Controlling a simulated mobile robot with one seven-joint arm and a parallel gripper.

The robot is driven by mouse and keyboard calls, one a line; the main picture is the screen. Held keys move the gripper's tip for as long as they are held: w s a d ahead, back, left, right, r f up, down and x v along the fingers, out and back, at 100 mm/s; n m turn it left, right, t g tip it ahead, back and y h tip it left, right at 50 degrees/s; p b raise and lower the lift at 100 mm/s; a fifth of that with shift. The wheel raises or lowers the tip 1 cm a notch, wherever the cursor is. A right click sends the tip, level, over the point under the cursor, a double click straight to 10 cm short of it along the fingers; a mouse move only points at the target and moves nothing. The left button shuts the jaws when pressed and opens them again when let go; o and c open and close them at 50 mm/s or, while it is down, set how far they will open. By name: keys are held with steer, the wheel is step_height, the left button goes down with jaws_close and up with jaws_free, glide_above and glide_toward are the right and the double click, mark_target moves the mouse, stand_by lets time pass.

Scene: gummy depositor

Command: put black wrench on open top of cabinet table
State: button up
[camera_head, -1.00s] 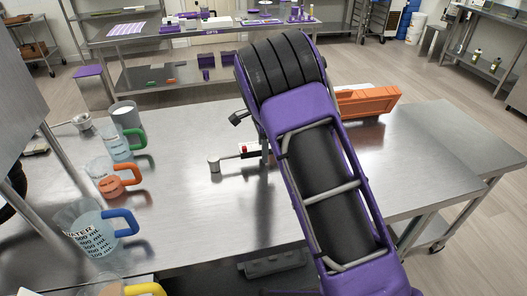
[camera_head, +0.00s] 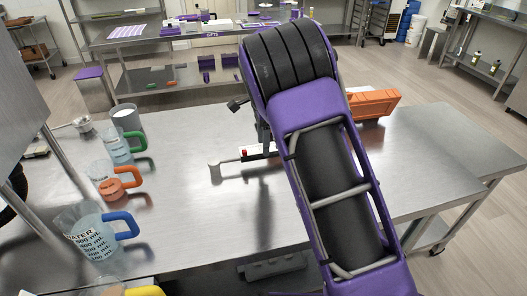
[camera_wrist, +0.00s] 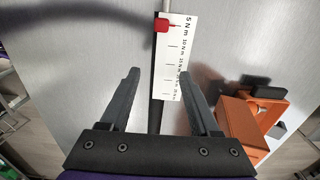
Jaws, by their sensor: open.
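The wrench (camera_head: 228,161) lies on the steel table (camera_head: 180,215), with a grey end at left and a red mark beside a white scale plate. In the wrist view the white scale plate (camera_wrist: 173,60) with Nm markings and the red pointer (camera_wrist: 170,25) show, along with the dark shaft (camera_wrist: 155,115). My gripper (camera_wrist: 158,73) is open, its two fingers on either side of the shaft and scale plate. I cannot tell how far above the wrench it is. My purple arm hides the gripper's tips and the wrench's right part in the head view. I cannot tell which surface is the cabinet table.
An orange container (camera_head: 372,103) stands on the table behind my arm. It also shows at right in the wrist view (camera_wrist: 245,125). Several measuring jugs, one with a blue handle (camera_head: 127,225), stand along the left edge. The table's middle left is clear.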

step_height(320, 180, up, 7)
stand_by(0.3)
